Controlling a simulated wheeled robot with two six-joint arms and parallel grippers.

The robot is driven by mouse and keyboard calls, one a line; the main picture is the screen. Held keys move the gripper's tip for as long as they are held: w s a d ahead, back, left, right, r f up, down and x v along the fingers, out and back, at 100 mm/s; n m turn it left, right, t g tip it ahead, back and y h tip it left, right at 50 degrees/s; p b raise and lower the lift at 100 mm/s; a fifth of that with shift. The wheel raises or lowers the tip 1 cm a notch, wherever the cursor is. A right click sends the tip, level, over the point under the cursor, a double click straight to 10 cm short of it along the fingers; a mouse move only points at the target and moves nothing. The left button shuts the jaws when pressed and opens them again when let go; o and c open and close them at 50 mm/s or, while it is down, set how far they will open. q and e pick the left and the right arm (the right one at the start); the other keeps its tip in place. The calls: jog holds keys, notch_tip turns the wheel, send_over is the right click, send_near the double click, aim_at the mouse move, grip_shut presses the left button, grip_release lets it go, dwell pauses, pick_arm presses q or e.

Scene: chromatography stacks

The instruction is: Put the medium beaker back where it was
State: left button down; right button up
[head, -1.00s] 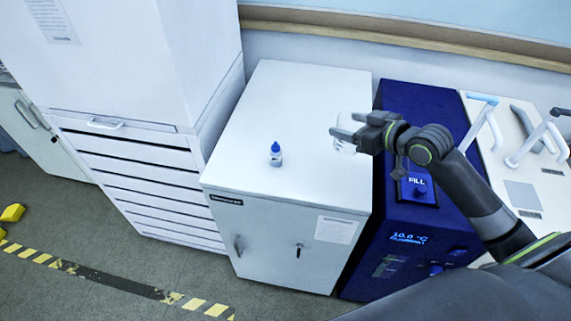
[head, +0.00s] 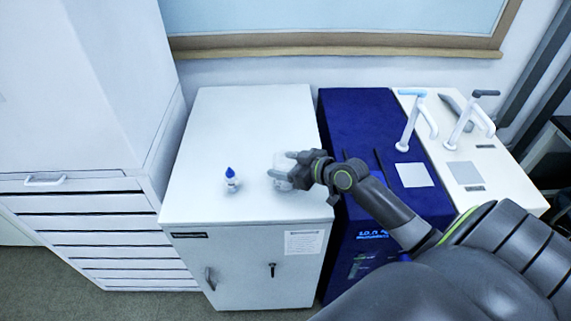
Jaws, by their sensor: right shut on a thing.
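My right gripper (head: 284,168) is shut on a clear, whitish beaker (head: 281,184) over the top of the white cabinet (head: 225,118). The fingers cover the upper part of the beaker. I cannot tell whether its base touches the cabinet top. A small bottle with a blue cap (head: 231,180) stands upright on the cabinet top, a short way left of the beaker and apart from it. My left gripper is not in view.
A blue unit (head: 345,112) stands against the cabinet's right side, under my right arm. A tall white drawer cabinet (head: 75,212) rises at the left. The cabinet top's back is clear.

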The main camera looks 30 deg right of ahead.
jog(key=shift+f, duration=0.15)
jog(key=o, duration=1.2)
jog(key=shift+c, duration=0.2)
jog(key=shift+s+r, duration=0.1)
jog(key=shift+r, duration=0.15)
jog(key=v, duration=1.1)
jog(key=shift+s, duration=0.35)
jog(key=shift+d+r, duration=0.1)
jog(key=shift+d, duration=0.05)
